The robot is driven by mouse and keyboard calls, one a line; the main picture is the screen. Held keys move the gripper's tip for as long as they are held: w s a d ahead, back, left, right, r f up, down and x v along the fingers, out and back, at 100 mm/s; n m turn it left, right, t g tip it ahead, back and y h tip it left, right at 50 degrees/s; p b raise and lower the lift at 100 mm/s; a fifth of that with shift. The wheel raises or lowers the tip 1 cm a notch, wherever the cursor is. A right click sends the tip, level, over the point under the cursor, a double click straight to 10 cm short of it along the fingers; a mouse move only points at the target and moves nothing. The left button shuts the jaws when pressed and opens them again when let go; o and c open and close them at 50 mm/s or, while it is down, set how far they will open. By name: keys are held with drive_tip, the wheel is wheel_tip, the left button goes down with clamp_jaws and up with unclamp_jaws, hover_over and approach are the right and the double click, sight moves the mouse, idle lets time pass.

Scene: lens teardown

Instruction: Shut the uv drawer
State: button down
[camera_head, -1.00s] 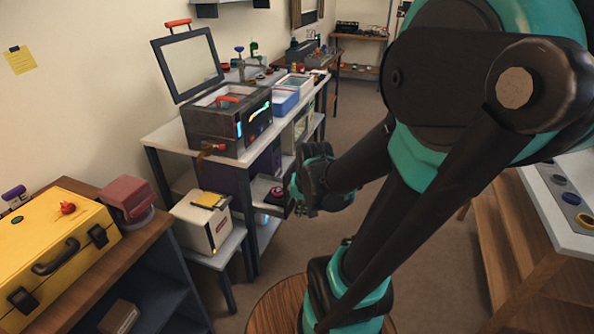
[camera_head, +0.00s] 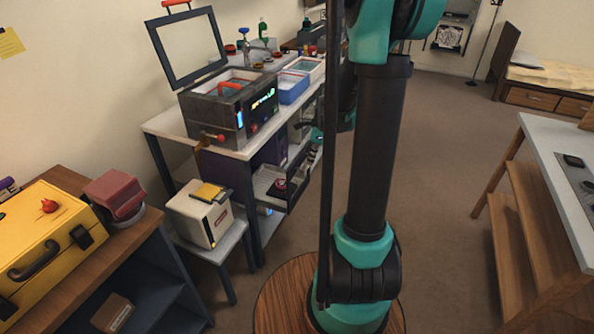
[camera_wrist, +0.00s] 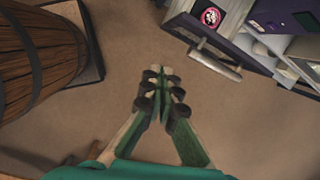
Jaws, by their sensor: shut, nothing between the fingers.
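An open drawer (camera_head: 263,181), apparently the uv drawer, juts out under the white bench, below the purple cabinet side. A dark round item with pink (camera_head: 279,185) lies in it. In the wrist view the drawer's front (camera_wrist: 187,36) is at the upper right, with a pale bar handle (camera_wrist: 207,53) across it and the pink round item (camera_wrist: 210,17) inside. My gripper (camera_wrist: 163,82) is shut and empty over bare floor, left of and below the handle in the picture, apart from it. In the head view my arm hides most of the gripper.
A machine with its lid up (camera_head: 222,112) stands on the white bench (camera_head: 160,122). A white box (camera_head: 195,217) sits on a low stool left of the drawer. A wooden barrel (camera_wrist: 35,60) is at the wrist view's left. Floor right of the drawer is clear.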

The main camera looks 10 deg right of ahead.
sight(295, 172)
drive_tip(key=shift+w+a+f+m, duration=0.65)
drive_tip(key=shift+w+f, duration=0.45)
drive_tip(key=shift+f, duration=0.7)
drive_tip(key=shift+w+a+f+m, duration=0.4)
drive_tip(key=shift+w+a+f, duration=0.5)
drive_tip(key=shift+f, duration=0.85)
drive_tip(key=shift+w+a+f+m, duration=0.55)
drive_tip(key=shift+w+f, duration=0.7)
drive_tip(key=shift+f, duration=0.55)
drive_tip(key=w+a, duration=0.8)
drive_tip(key=a, duration=0.3)
drive_tip(key=shift+w+a, duration=0.15)
drive_tip(key=shift+a, duration=0.05)
drive_tip(key=shift+d, duration=0.1)
